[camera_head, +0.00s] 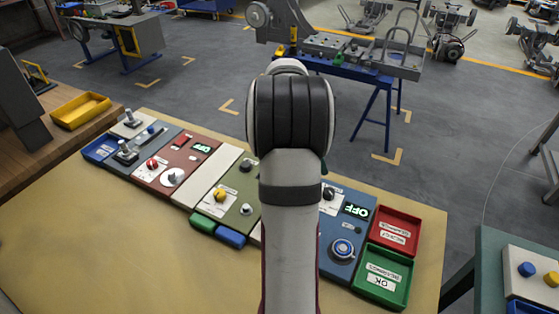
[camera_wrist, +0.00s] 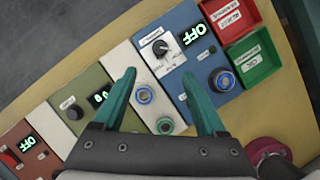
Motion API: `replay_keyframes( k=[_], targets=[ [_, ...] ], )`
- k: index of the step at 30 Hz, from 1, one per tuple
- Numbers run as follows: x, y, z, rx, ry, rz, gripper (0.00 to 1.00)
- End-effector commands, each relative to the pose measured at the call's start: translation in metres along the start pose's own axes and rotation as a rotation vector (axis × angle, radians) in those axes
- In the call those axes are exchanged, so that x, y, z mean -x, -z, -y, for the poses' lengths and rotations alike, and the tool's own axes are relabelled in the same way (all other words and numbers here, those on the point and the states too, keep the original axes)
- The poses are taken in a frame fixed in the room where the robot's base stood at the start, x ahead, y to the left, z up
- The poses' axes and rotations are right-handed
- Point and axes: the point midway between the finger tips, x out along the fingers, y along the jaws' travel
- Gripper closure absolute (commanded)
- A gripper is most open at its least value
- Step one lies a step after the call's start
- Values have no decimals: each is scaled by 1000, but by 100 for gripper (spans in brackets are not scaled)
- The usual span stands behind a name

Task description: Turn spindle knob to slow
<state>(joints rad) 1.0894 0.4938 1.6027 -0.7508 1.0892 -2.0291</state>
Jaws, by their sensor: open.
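A blue panel (camera_wrist: 195,55) carries a dark knob (camera_wrist: 160,47) on a white dial plate, beside a lit display reading OFF (camera_wrist: 194,36). The small label above the knob is too small to read, so I cannot tell for sure that it is the spindle knob. In the head view the knob (camera_head: 328,194) shows at the right edge of my arm. My gripper (camera_wrist: 160,76) is open and empty, its two teal fingers apart and pointing toward the blue panel, with the knob beyond the fingertips. In the head view my arm hides the gripper.
A blue-ringed round button (camera_head: 343,249) sits low on the blue panel. A red tray (camera_head: 396,212) and a green tray (camera_head: 376,293) stand right of it. Green (camera_head: 226,222) and red (camera_head: 190,146) panels with other knobs lie left. The table front (camera_head: 120,240) is clear.

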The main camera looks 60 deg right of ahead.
Motion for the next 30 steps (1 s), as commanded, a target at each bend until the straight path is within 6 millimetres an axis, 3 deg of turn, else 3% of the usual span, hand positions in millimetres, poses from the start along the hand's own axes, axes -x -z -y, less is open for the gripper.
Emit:
replay_keyframes(
  k=[5,12,18,24,30],
  targets=[
    [-19,1,1,-2,4,-3,26],
    [-91,3,2,-2,5,-5,26],
    [-137,3,1,-3,1,-3,26],
    [-155,3,0,-4,-2,-2,26],
    [-156,3,0,-5,-2,-2,26]
  ],
)
